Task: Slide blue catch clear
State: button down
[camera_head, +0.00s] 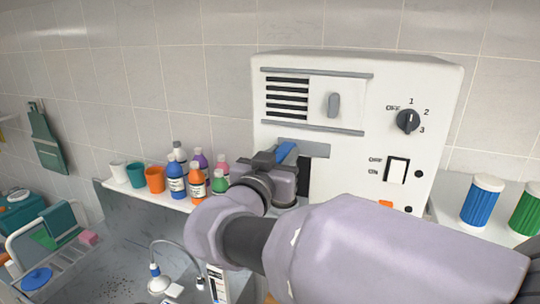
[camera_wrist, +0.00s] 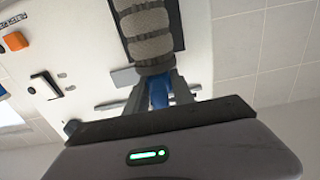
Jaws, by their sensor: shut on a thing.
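The blue catch (camera_head: 287,151) is on the front of a white cabinet (camera_head: 365,85), by a grey plate at the top of a dark slot. My gripper (camera_head: 272,160) is at the catch, with my arm reaching in from the lower right. In the wrist view, the fingers (camera_wrist: 157,88) are shut on the blue catch (camera_wrist: 158,97), which shows between them. Grey rolled towels (camera_wrist: 147,28) sit in the dark slot beside the fingertips in that view. My wrist hides much of the slot in the head view.
The cabinet also has a vent with a sliding knob (camera_head: 334,105), a dial (camera_head: 407,121) and a switch (camera_head: 397,170). Bottles (camera_head: 176,180) and cups (camera_head: 155,180) stand on a ledge left of my wrist. Blue (camera_head: 482,202) and green (camera_head: 527,212) canisters stand at the right.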

jog(key=f+b, duration=0.1)
jog(key=b, duration=0.2)
jog(key=shift+s+d, duration=0.1)
jog(key=shift+d, duration=0.2)
jog(key=d+b, duration=0.1)
jog(key=b, duration=0.1)
jog(key=s+d+b, duration=0.1)
jog(key=d+b, duration=0.1)
jog(key=b, duration=0.1)
jog(key=s+d+b, duration=0.1)
jog(key=d+b, duration=0.1)
jog(key=b, duration=0.1)
jog(key=shift+r, duration=0.4)
jog(key=shift+d, duration=0.1)
jog(key=c, duration=1.4)
grip_release()
jog(key=shift+s, duration=0.1)
jog(key=shift+o, duration=0.2)
jog(key=shift+d, duration=0.2)
jog(key=shift+a+r, duration=0.1)
jog(key=shift+a, duration=0.05)
